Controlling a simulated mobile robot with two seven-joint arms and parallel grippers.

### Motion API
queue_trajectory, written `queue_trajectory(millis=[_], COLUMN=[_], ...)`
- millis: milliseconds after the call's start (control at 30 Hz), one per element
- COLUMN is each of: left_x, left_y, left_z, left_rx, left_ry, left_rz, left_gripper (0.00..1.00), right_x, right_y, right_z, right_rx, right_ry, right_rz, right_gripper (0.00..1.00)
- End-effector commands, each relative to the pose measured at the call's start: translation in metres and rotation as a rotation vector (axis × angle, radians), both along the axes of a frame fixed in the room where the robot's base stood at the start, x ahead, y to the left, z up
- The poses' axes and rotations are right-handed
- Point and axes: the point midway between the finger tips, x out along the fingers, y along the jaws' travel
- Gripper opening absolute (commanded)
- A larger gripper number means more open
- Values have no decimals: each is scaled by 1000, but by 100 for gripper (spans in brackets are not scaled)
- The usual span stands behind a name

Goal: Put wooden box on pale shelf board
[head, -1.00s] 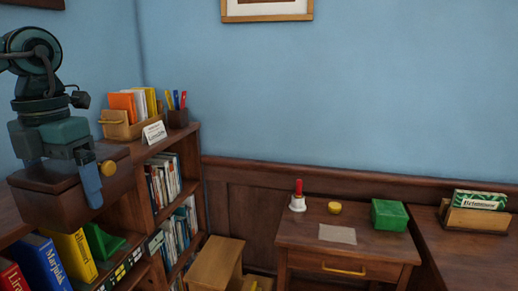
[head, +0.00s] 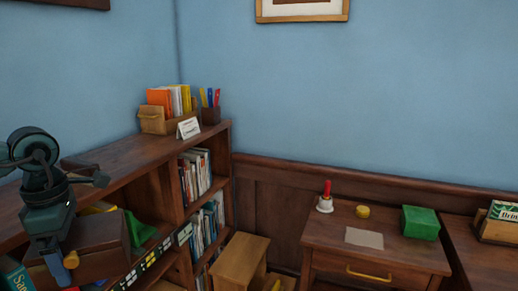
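The wooden box (head: 103,251) is a dark brown box with a yellow knob, at the lower left of the head view. My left gripper (head: 58,262) is shut on its near left side, with a blue finger beside the knob. The box is in front of the bookcase's upper opening, close to a green bookend (head: 138,228) and partly covering the books behind. I cannot tell whether it touches the shelf. I cannot clearly pick out the pale shelf board. My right gripper is not in view.
The bookcase top (head: 120,155) carries an orange-and-yellow book holder (head: 152,124), a small sign (head: 188,128) and a pen cup (head: 211,116). A wooden step stool (head: 240,258) stands on the floor to the right.

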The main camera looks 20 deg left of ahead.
Motion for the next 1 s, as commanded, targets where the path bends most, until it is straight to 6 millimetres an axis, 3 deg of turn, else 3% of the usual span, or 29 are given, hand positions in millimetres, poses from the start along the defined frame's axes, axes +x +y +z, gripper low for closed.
queue_trajectory(millis=[33,200,400,700,833,1000], left_x=[2,11,30,55,58,60], left_y=[-10,-45,-110,-212,-236,-249], left_z=[-17,-64,-102,-118,-117,-116], left_rx=[-12,-8,-1,8,6,5], left_ry=[-9,-13,-15,-11,-8,-4], left_rz=[-122,-542,-1122,-1950,-2161,-2282], left_gripper=[51,51,51,51,51,51], right_x=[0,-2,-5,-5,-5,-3], right_y=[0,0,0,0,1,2], right_z=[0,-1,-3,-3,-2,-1], right_rx=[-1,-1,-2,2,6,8], right_ry=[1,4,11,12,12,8], right_rz=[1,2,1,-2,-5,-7], right_gripper=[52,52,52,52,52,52])
